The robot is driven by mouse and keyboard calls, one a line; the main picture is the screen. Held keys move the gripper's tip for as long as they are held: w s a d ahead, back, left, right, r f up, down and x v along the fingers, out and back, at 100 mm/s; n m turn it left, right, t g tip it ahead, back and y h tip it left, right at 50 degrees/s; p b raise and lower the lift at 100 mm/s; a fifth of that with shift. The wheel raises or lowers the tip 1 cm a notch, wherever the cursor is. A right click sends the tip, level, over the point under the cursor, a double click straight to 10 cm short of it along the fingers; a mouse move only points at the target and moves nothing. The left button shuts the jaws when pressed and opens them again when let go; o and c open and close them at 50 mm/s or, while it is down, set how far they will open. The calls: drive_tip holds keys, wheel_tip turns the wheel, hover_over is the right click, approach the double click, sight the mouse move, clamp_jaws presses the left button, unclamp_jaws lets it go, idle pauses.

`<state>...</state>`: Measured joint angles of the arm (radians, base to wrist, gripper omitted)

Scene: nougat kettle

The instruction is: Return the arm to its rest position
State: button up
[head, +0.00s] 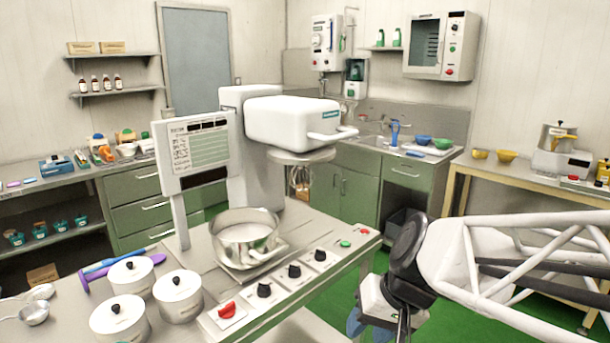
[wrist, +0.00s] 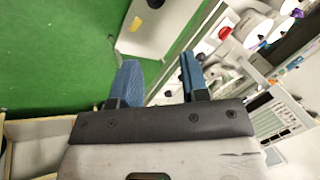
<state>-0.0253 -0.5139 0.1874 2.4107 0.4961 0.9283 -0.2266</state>
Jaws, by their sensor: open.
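My gripper (wrist: 158,80) shows in the wrist view with its two blue fingers apart and nothing between them. Beyond the fingers lie green floor and the pale side of the work table.
A steel kettle (head: 245,238) stands under the mixer head (head: 292,122). Three lidded white pots (head: 178,296) stand on the table's left. Control knobs (head: 264,290) line its front edge. A side table (head: 540,180) with a pot and bowls stands behind my arm.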

drive_tip(key=s+d+r+h, duration=0.1)
drive_tip(key=s+d+h, duration=0.3)
drive_tip(key=s+d, duration=0.3)
drive_tip(key=shift+s+d+t+h, duration=0.2)
drive_tip(key=shift+d+t+h, duration=0.15)
drive_tip(key=shift+d, duration=0.2)
